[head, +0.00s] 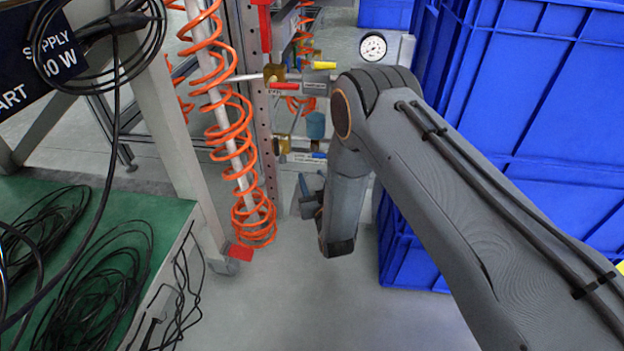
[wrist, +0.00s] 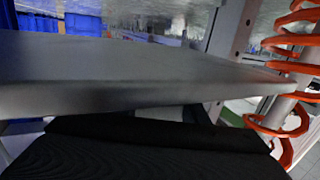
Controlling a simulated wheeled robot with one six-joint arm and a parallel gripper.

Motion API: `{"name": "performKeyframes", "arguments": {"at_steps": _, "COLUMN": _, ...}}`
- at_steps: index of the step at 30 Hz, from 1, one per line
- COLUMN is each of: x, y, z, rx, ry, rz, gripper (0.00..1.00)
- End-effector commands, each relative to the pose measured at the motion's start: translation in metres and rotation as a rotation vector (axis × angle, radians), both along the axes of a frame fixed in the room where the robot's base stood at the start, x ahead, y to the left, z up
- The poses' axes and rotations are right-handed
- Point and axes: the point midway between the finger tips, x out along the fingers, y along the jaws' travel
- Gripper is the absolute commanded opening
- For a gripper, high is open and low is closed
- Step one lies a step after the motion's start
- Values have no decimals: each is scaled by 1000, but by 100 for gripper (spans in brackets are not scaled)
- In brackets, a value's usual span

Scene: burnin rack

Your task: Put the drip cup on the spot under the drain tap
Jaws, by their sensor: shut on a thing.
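My gripper (head: 309,192) is at the end of my arm, low beside the rack post and left of the blue crates. It is shut on a small blue-grey thing (head: 308,207), which seems to be the drip cup and is largely hidden by my wrist. A brass tap (head: 274,73) with a red handle and a yellow tag is on the post above it. A second brass tap (head: 283,145) is lower down. A blue cup-shaped part (head: 315,125) shows between them. I cannot tell which is the drain tap; the spot is not clearly seen.
An orange coiled hose (head: 235,150) hangs left of my gripper and shows at the right in the wrist view (wrist: 300,60). Blue crates (head: 540,110) stand close on the right. A green bench (head: 110,235) with black cables is at left. A grey slab (wrist: 130,75) fills much of the wrist view.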

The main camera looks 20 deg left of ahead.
Motion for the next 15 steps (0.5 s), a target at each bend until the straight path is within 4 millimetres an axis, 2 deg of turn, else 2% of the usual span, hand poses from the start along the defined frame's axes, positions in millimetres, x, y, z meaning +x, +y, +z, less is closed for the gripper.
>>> {"name": "performKeyframes", "arguments": {"at_steps": 15, "x": 0, "y": 0, "z": -4, "rx": 0, "ry": 0, "rz": 0, "gripper": 15}}
